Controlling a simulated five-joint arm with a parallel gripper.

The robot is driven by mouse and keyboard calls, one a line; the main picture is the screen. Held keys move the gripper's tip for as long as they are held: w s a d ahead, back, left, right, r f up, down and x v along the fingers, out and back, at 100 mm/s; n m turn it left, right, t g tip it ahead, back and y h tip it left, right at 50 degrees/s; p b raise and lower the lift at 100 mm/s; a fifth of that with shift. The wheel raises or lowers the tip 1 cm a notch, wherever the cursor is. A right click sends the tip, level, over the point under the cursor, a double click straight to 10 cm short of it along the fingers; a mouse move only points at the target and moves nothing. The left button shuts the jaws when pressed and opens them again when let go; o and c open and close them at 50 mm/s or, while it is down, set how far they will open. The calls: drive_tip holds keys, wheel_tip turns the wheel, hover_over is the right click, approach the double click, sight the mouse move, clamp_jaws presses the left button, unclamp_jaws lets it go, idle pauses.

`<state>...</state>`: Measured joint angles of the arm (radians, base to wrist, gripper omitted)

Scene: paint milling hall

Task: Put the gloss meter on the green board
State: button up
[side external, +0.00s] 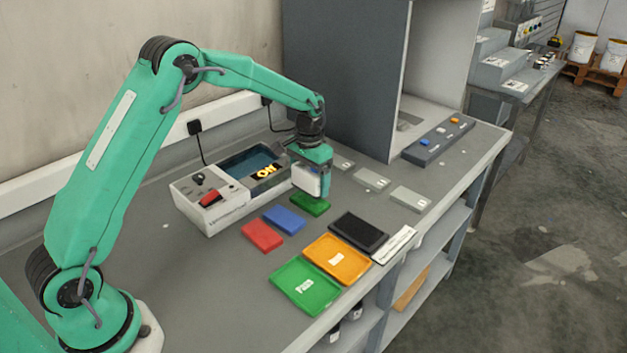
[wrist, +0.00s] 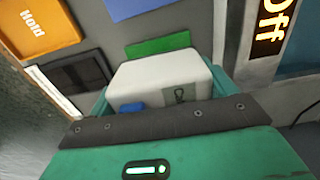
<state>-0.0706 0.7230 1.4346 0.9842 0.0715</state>
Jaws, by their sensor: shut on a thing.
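My gripper (side external: 313,180) is shut on a white boxy device, which I take to be the gloss meter (side external: 306,179). In the wrist view the gloss meter (wrist: 160,75) sits between the teal jaws, with a small blue patch and a grey label on its near face. The small green board (side external: 311,205) lies on the bench just below and in front of my gripper. In the wrist view the green board (wrist: 158,44) shows just past the gloss meter, which may hide part of it. I cannot tell the exact gap between the meter and the bench.
A blue board (side external: 284,219) and a red board (side external: 262,235) lie beside the green one. Green (side external: 283,286), orange (side external: 349,272) and black (side external: 358,232) trays line the front edge. A white instrument (side external: 207,213) with a lit display stands close left of my gripper. Grey plates (side external: 371,180) lie right.

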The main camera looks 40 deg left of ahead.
sight(310, 189)
drive_tip(key=shift+f, duration=1.7)
drive_tip(key=shift+f, duration=0.1)
drive_tip(key=o, duration=1.1)
drive_tip(key=shift+o, duration=0.2)
wheel_tip(310, 189, up, 12)
drive_tip(key=shift+f, duration=0.2)
drive_tip(key=shift+r, duration=0.3)
